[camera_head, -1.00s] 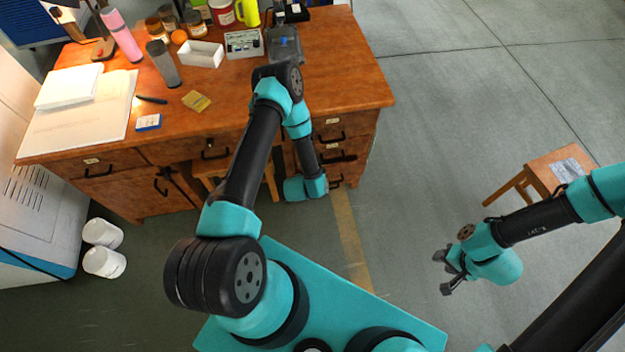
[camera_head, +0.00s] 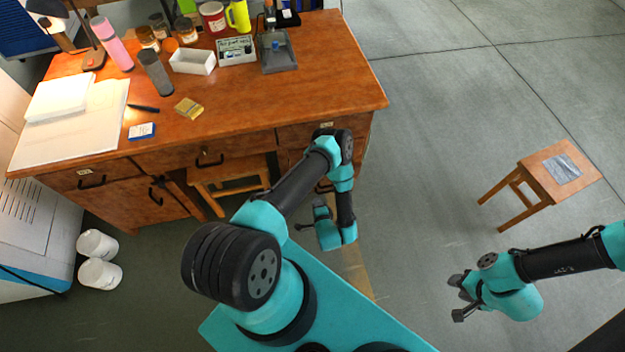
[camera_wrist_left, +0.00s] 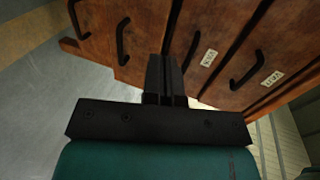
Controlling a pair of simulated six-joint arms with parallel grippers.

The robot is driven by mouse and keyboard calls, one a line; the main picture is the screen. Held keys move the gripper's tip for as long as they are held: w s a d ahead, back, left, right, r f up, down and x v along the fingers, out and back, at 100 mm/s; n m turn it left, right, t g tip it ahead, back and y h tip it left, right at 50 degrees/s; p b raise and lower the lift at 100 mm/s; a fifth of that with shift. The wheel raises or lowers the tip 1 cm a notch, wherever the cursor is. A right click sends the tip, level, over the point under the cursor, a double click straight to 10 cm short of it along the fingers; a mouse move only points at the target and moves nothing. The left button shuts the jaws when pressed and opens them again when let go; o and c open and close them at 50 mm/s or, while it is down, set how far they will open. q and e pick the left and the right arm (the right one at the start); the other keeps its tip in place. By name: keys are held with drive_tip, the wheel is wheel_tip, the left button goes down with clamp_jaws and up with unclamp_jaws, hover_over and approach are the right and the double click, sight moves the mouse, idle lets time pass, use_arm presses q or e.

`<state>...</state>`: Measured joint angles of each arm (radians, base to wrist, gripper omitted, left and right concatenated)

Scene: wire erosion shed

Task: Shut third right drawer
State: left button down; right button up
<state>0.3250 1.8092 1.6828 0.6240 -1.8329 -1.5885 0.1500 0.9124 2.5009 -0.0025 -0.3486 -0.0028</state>
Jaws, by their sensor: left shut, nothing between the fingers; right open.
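The right drawer column (camera_head: 290,158) of the wooden desk is mostly behind my left arm in the head view. The left wrist view shows several drawer fronts with black handles, turned sideways. Counted from the labelled top drawer, the third front (camera_wrist_left: 142,25) carries a handle (camera_wrist_left: 122,40). How far it stands out I cannot tell. My left gripper (camera_head: 300,227) is shut and empty, low in front of the drawers. Its fingers (camera_wrist_left: 165,78) point at the fronts, beside the third handle; contact cannot be told. My right gripper (camera_head: 459,298) is open and empty, over the floor at right.
A wooden stool (camera_head: 540,172) stands on the floor at right; another (camera_head: 228,172) is under the desk. The desk top (camera_head: 240,105) holds jars, bottles, papers and a lamp. White buckets (camera_head: 98,272) stand at left. The floor between desk and right stool is clear.

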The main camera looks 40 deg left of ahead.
use_arm(q)
drive_tip(key=shift+a, duration=0.1)
drive_tip(key=r+x, duration=0.1)
drive_tip(key=x, duration=1.2)
drive_tip(key=shift+w+a, duration=0.3)
drive_tip(key=shift+w, duration=0.1)
drive_tip(key=shift+f, duration=0.15)
